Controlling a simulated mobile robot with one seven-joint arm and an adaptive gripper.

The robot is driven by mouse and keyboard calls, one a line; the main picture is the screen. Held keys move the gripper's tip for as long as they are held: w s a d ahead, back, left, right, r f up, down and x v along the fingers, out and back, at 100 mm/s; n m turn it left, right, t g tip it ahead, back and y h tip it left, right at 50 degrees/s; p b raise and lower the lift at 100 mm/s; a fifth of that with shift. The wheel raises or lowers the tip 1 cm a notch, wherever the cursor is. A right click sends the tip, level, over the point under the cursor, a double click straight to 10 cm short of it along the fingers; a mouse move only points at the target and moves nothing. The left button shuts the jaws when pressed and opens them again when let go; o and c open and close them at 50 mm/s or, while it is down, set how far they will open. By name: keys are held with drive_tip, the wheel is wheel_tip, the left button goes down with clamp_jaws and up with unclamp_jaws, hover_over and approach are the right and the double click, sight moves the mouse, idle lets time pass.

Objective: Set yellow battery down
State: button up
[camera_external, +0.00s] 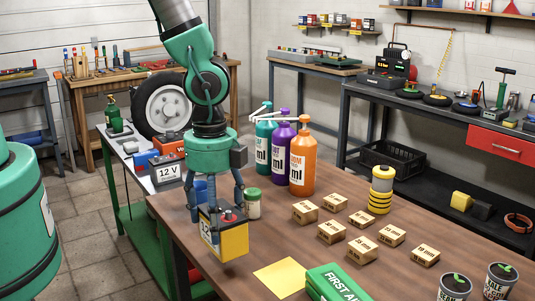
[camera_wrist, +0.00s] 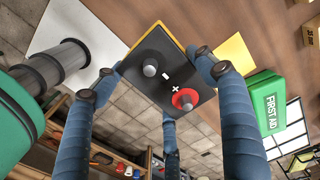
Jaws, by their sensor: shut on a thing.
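The yellow battery (camera_external: 235,242) has a yellow body, a black top and a white label on one side. In the wrist view the battery's black top (camera_wrist: 150,52) shows a grey terminal and a red ringed one beside a plus mark. My gripper (camera_external: 215,205) points down with its blue fingers closed around the battery. The fingers also show around it in the wrist view (camera_wrist: 150,75). The battery hangs upright by the near left edge of the brown table (camera_external: 330,240); floor tiles show beside it in the wrist view. Its underside is hidden.
A yellow square (camera_external: 279,278) lies flat on the table, with a green first aid box (camera_external: 335,284) beside it. Wooden blocks (camera_external: 361,248), tall bottles (camera_external: 303,160) and a green-lidded jar (camera_external: 252,204) stand farther back. A 12 V battery (camera_external: 167,174) sits on the left cart.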

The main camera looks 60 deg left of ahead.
drive_tip(key=w+d, duration=0.3)
drive_tip(key=w, duration=0.3)
drive_tip(key=shift+f, duration=0.3)
drive_tip(key=shift+w+d, duration=0.1)
drive_tip(key=shift+f, duration=0.1)
drive_tip(key=shift+f, duration=1.6)
drive_tip(key=shift+f, duration=0.2)
drive_tip(key=o, duration=2)
drive_tip(key=shift+c, duration=0.2)
drive_tip(key=shift+r, duration=0.1)
wheel_tip(320, 180, up, 12)
